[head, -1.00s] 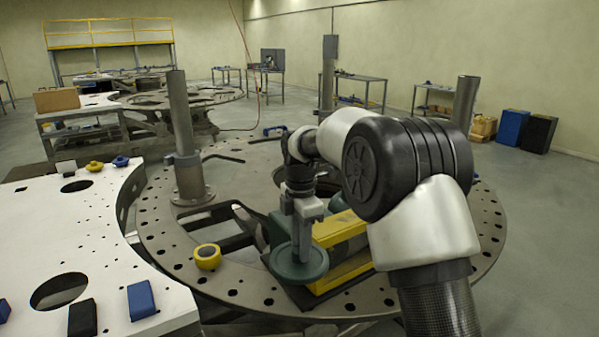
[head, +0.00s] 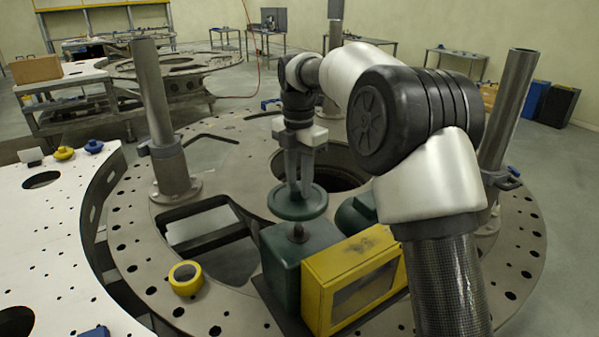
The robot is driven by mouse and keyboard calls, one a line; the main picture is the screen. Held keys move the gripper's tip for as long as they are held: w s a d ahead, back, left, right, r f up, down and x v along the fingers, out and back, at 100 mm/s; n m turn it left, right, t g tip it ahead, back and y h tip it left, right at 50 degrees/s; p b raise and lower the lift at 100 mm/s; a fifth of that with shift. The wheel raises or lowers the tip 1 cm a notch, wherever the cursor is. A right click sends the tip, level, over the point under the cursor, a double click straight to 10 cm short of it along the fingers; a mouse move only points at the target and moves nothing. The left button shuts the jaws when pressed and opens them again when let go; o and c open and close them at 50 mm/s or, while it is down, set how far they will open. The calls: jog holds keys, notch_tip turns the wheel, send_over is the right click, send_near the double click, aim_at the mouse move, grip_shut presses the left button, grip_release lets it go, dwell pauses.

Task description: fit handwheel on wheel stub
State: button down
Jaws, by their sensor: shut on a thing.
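The handwheel (head: 297,203) is a dark green disc held level under my gripper (head: 300,185). My gripper points down, and its fingers are shut on the upper part of the handwheel. The wheel stub (head: 297,232) is a short dark post on top of a green box-shaped housing (head: 284,262). The handwheel is right above the stub in the head view. The stub's top meets or hides behind the wheel's lower edge, so I cannot tell whether they touch.
A yellow box (head: 350,275) stands just right of the green housing. A yellow tape roll (head: 186,278) lies on the round metal turret plate (head: 130,235). Upright posts stand on the plate, one at left (head: 156,110) and one at right (head: 510,110). A white table (head: 50,240) is at left.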

aim_at(300, 200)
jog(key=shift+s+f, duration=0.25)
jog(key=shift+f, duration=0.25)
jog(key=shift+w+f+b, duration=0.1)
jog(key=shift+f+b, duration=1.45)
jog(key=shift+f, duration=0.75)
jog(key=shift+w+d+p, duration=0.1)
jog(key=shift+p, duration=0.6)
jog(key=shift+f+b, duration=0.3)
jog(key=shift+f, duration=0.2)
jog(key=c, duration=1.6)
grip_release()
jog(key=shift+c, duration=0.2)
jog(key=shift+f, duration=0.1)
